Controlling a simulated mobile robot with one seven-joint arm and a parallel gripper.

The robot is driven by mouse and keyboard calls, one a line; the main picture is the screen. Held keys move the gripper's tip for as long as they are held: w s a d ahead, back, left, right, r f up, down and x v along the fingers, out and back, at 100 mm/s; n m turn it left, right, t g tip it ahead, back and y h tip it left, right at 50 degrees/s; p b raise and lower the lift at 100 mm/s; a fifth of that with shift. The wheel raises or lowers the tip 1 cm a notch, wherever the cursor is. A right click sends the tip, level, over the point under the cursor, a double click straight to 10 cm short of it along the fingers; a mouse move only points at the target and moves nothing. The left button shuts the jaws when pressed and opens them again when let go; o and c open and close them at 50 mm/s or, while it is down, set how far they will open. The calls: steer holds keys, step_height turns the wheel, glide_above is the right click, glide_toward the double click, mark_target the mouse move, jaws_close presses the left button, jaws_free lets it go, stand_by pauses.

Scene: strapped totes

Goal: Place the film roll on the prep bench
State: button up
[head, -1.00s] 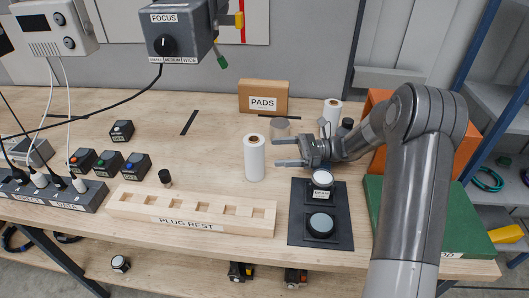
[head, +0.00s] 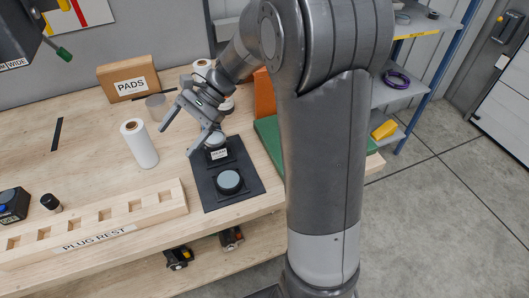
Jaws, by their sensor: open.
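A white roll (head: 140,145) with a brown core stands upright on the wooden bench (head: 95,165). A second white roll (head: 203,67) stands farther back, partly hidden behind my gripper. No label shows which of them is the film roll. I cannot tell from any label whether this bench is the prep bench. My gripper (head: 180,139) is open and empty. Its fingers point left and toward the front, to the right of the nearer roll and apart from it.
A wooden plug rest (head: 150,205) runs along the front. A PADS box (head: 127,76) stands behind. A green slab and orange box are at the right end. Open floor (head: 450,220) lies right.

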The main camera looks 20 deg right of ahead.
steer(key=s+d+r+n+t+h, duration=0.3)
steer(key=s+d+n+t+h, duration=0.1)
steer(key=s+d, duration=0.3)
steer(key=s+d+r+n+t+h, duration=0.3)
steer(key=s+d+n+t+h, duration=0.2)
steer(key=s, duration=0.6)
steer(key=shift+s+d+n+h, duration=0.35)
steer(key=shift+d+h, duration=0.35)
steer(key=shift+d, duration=0.45)
